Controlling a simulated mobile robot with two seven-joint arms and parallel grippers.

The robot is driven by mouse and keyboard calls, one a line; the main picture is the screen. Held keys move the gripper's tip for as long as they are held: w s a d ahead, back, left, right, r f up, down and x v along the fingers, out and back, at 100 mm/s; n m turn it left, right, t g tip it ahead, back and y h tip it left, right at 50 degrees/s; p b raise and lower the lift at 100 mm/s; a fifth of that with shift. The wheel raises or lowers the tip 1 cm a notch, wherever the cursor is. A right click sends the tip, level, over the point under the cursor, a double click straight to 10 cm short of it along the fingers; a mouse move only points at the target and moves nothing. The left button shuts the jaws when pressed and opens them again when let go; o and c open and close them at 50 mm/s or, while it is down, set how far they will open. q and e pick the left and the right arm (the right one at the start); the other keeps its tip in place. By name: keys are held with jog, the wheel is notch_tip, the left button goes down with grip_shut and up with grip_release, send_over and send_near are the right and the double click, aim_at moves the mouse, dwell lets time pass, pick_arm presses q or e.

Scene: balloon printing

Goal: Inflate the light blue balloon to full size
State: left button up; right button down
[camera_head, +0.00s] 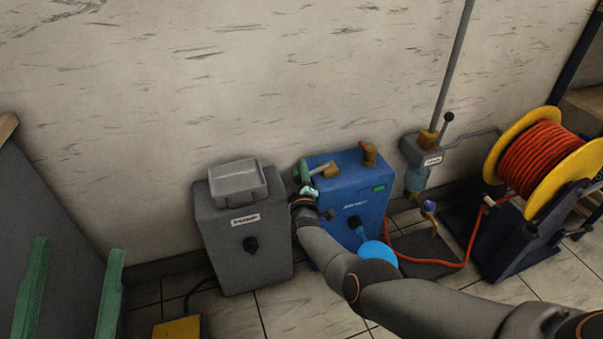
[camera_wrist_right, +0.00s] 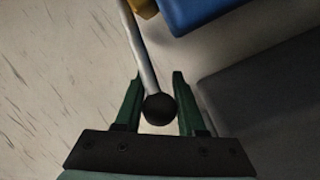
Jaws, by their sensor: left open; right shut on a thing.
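The light blue balloon (camera_head: 378,252) is a rounded shape low in front of the blue machine (camera_head: 362,196). My right arm hides part of it, so its full outline cannot be told. A silver lever with a black ball knob (camera_wrist_right: 160,108) rises from a brass fitting on top of the blue machine. My right gripper (camera_head: 308,176) is at this lever, on the machine's left top side. In the right wrist view its green fingers (camera_wrist_right: 157,76) are shut on the lever, just by the knob. My left gripper (camera_head: 78,246) is open and empty at the lower left.
A grey box labelled PUMP (camera_head: 242,245) with a tray on top (camera_head: 238,184) stands left of the blue machine. A wall regulator (camera_head: 422,150), red hose (camera_head: 440,262) and yellow hose reel (camera_head: 545,150) are at right. A yellow block (camera_head: 178,328) lies on the tiled floor.

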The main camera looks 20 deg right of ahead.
pick_arm(q)
jog(key=shift+w, duration=0.15)
pick_arm(e)
jog(key=shift+w+a+r+h, duration=0.1)
jog(key=shift+w+r+h, duration=0.15)
jog(key=shift+r+h, duration=0.15)
jog(key=shift+a, duration=0.25)
jog(key=c, duration=0.7)
grip_release()
jog(key=shift+a, duration=0.1)
jog(key=shift+o, duration=1)
jog(key=shift+f, duration=0.15)
pick_arm(q)
jog(key=shift+a, duration=0.1)
jog(key=shift+r, duration=0.1)
pick_arm(e)
jog(key=shift+s, duration=0.2)
